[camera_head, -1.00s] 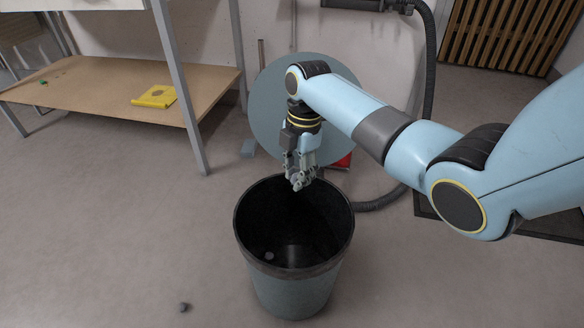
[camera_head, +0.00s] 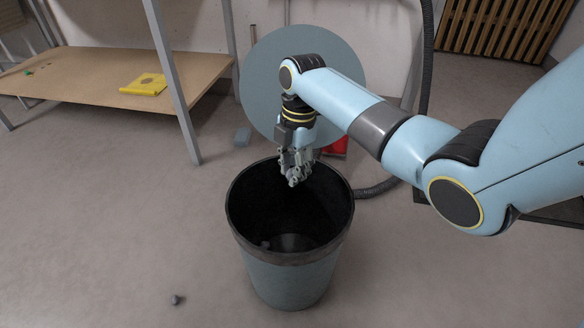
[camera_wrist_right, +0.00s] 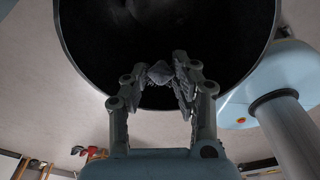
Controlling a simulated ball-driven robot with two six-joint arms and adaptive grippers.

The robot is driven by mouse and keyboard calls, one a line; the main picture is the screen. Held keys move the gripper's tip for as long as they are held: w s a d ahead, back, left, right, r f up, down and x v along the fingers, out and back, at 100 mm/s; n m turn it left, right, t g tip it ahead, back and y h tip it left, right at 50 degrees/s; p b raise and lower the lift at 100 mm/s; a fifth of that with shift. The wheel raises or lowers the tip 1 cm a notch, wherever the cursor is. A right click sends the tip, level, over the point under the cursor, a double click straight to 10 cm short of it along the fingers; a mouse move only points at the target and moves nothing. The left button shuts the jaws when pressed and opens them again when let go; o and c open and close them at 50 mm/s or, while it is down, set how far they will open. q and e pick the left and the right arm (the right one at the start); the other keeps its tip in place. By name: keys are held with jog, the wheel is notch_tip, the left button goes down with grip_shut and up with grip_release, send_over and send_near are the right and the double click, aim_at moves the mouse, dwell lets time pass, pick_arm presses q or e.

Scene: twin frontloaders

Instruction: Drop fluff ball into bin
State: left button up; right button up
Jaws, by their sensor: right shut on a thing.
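The bin (camera_head: 290,274) is a dark, round, open-topped bucket with a blue-grey outside, standing on the floor in the head view. My right gripper (camera_head: 294,180) points down over the bin's far rim, its fingertips above the opening. In the right wrist view, my right gripper (camera_wrist_right: 158,85) is shut on a small grey fluff ball (camera_wrist_right: 160,72), with the bin's dark mouth (camera_wrist_right: 165,30) beyond it. Another small grey ball (camera_head: 265,244) lies inside the bin. One more grey ball (camera_head: 176,300) lies on the floor left of the bin. My left gripper is not in view.
A low wooden shelf (camera_head: 100,80) with a yellow object (camera_head: 145,84) and grey metal legs stands at the back left. A large blue-grey disc (camera_head: 258,70) and a red object (camera_head: 337,146) are behind the bin.

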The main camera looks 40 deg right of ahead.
jog(key=o, duration=0.7)
jog(key=r, duration=0.4)
jog(key=d+r, duration=0.1)
jog(key=r, duration=0.7)
jog(key=shift+w+d, duration=0.1)
jog(key=shift+d, duration=0.1)
jog(key=shift+f, duration=0.1)
